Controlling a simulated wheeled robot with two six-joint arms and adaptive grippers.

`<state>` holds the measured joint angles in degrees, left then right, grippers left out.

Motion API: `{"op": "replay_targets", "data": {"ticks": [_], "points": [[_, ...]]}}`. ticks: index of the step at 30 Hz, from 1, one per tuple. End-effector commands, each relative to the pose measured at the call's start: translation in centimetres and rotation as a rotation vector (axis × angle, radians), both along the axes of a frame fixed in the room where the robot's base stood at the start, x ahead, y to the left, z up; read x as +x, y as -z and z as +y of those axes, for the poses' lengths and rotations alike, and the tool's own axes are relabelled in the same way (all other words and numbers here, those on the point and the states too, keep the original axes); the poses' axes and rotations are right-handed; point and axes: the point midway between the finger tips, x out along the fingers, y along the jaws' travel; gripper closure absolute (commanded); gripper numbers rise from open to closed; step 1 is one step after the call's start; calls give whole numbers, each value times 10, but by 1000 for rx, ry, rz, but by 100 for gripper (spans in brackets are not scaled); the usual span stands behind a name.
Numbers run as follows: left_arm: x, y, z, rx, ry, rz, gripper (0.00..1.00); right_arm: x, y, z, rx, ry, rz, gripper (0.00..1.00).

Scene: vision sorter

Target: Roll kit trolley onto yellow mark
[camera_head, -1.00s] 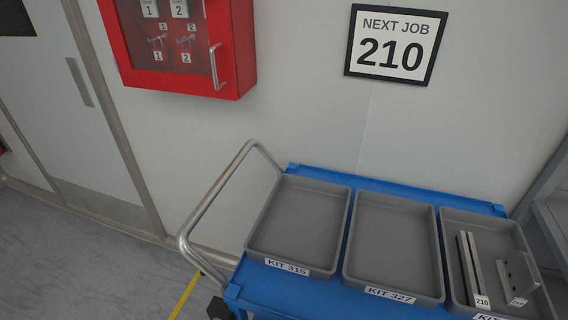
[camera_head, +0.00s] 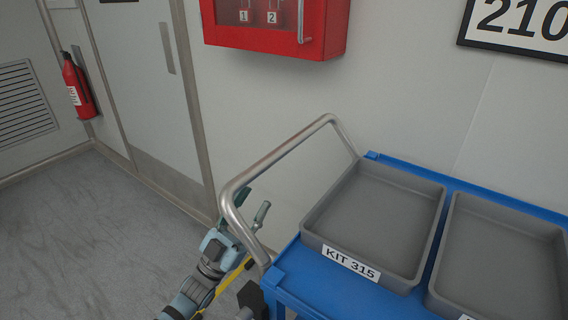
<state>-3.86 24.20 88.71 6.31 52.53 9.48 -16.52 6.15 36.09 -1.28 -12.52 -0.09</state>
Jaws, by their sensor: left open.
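The blue kit trolley (camera_head: 335,297) stands against the wall at the lower right, with a bent silver tube handle (camera_head: 283,150) on its left end. Yellow floor marking (camera_head: 229,283) shows as a strip beside the trolley's left end, partly hidden by my arm and the trolley. My left gripper (camera_head: 254,201) is open at the near lower bend of the handle. The handle tube partly covers the gripper, and I cannot tell whether they touch. My right gripper is not in view.
Grey trays marked KIT 315 (camera_head: 376,222) and another (camera_head: 503,257) sit on the trolley. A red cabinet (camera_head: 325,35) and a 210 sign (camera_head: 518,24) hang on the wall. A fire extinguisher (camera_head: 78,88) hangs beside the door (camera_head: 150,110). Floor at left is clear.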

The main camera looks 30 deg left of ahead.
Motion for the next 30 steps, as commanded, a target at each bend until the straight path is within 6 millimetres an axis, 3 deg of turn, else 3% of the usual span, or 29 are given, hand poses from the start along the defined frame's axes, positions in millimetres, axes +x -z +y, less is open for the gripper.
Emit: {"op": "replay_targets", "data": {"ticks": [15, 21, 28, 30], "points": [[79, -83, -26, 0, -5, 2, 60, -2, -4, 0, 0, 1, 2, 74], [93, -96, -31, 1, -6, 6, 60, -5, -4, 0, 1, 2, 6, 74], [94, -96, -31, 0, -5, 8, 60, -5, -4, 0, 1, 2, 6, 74], [94, -96, -31, 0, -5, 8, 68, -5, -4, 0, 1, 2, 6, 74]]}}
